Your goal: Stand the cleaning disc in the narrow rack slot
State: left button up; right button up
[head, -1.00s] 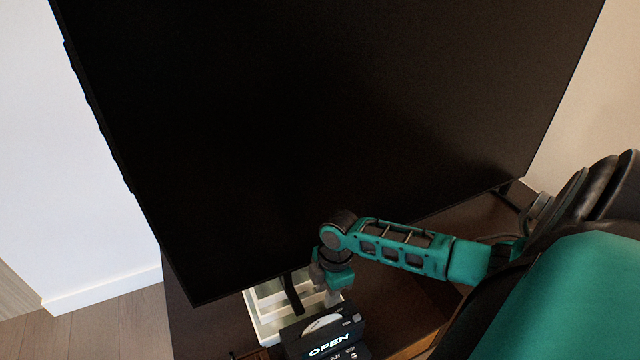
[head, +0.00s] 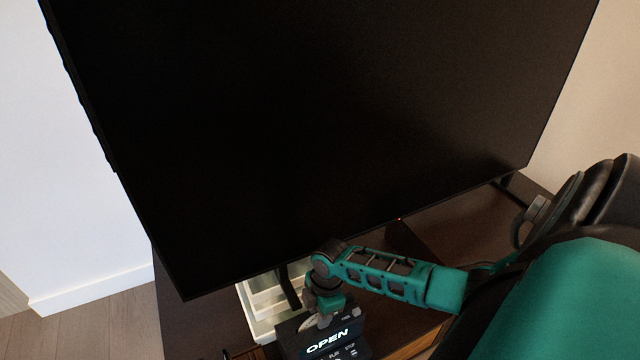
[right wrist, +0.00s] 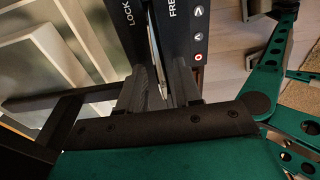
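The disc (head: 318,322) stands on edge in the top of the black player box (head: 322,343), whose display reads OPEN. In the right wrist view the disc (right wrist: 155,55) shows edge-on as a thin pale line. My right gripper (head: 322,308) is down at the disc from above. In the right wrist view its two fingers (right wrist: 160,88) straddle the disc's edge, with a small gap still visible, so it looks open. A pale tiered rack (head: 262,315) stands left of the player; it also shows in the right wrist view (right wrist: 45,50). Its narrow slot cannot be made out. My left gripper is out of view.
A large black television (head: 320,140) overhangs the dark cabinet top (head: 205,325) just behind the player and rack. Cabinet top to the right (head: 450,235) looks mostly clear.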

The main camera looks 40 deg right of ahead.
grip_shut()
dwell(0.5)
jog(key=shift+r, duration=0.2)
